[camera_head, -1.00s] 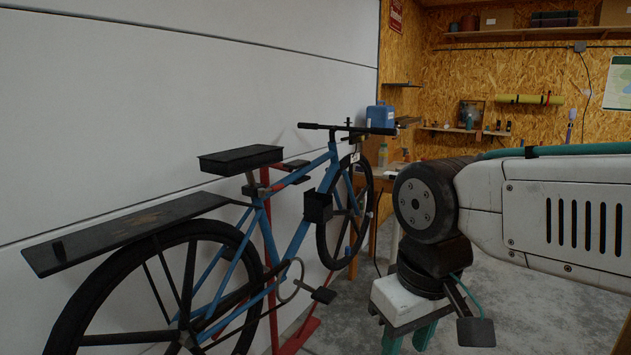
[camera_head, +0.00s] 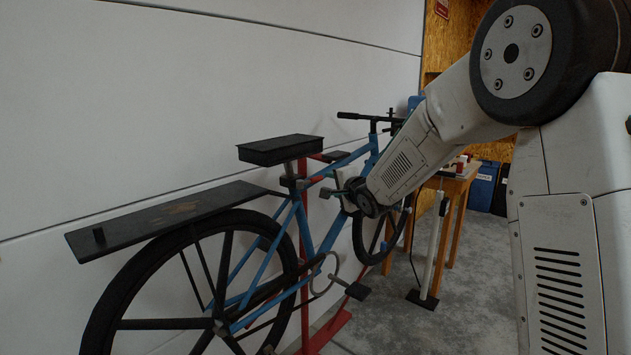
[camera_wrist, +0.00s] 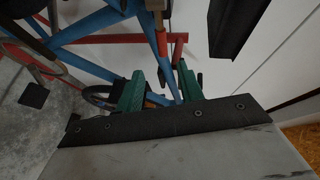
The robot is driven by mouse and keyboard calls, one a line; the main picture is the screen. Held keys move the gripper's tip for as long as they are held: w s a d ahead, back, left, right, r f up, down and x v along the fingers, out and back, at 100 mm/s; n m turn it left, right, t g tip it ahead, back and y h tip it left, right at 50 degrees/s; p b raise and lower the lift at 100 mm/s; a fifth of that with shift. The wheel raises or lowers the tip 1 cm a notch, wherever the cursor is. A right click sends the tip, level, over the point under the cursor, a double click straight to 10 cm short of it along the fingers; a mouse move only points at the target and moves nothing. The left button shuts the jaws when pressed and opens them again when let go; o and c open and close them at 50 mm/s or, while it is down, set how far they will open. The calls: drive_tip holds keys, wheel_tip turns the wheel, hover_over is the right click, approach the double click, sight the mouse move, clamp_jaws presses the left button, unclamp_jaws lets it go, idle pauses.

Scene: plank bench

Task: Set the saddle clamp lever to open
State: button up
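The blue bicycle (camera_head: 262,255) stands along the white wall, its black block saddle (camera_head: 280,150) on top. A grey clamp (camera_head: 290,181) sits on the seat post under the saddle; I cannot make out its lever's position. My gripper (camera_head: 328,192) points left toward the seat post, to the right of the clamp and apart from it. In the wrist view, the two green fingers of my gripper (camera_wrist: 160,84) are spread with nothing between them. There the saddle (camera_wrist: 235,25) is at upper right and a grey clamp-like part (camera_wrist: 156,5) is at the top edge.
A red stand (camera_head: 305,230) holds the bicycle. A black rear rack (camera_head: 175,215) extends left. Behind my arm are a wooden table (camera_head: 450,195), a grey post on a dark foot (camera_head: 424,300) and blue bins (camera_head: 482,185).

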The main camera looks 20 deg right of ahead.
sight(317, 180)
drive_tip(key=shift+m+t+y, duration=0.4)
drive_tip(key=shift+t+y, duration=0.1)
drive_tip(key=shift+y, duration=0.2)
drive_tip(key=x, duration=1)
drive_tip(key=shift+w+a+f, duration=0.15)
drive_tip(key=shift+a+f, duration=0.15)
drive_tip(key=shift+f, duration=0.1)
clamp_jaws()
